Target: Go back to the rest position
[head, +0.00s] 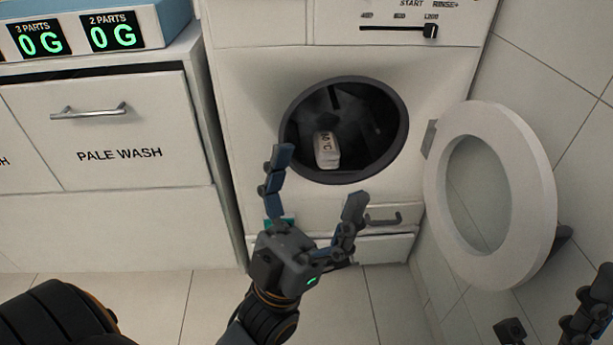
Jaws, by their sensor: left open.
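My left gripper (318,178) is in the middle of the head view, in front of the open drum of a white washing machine (240,110). Its two fingers are spread wide and nothing is between them. A small white item with dark lettering (326,152) lies inside the dark drum (370,150), beyond the fingers and apart from them as far as I can tell. My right gripper (583,315) shows only in part at the bottom right corner; most of it is cut off by the frame.
The round washer door (540,215) stands open to the right, between the two grippers. A cabinet with a "PALE WASH" drawer (130,125) stands at the left, with a blue scale (165,22) on top. A tiled wall (545,60) closes off the right. Tiled floor shows below.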

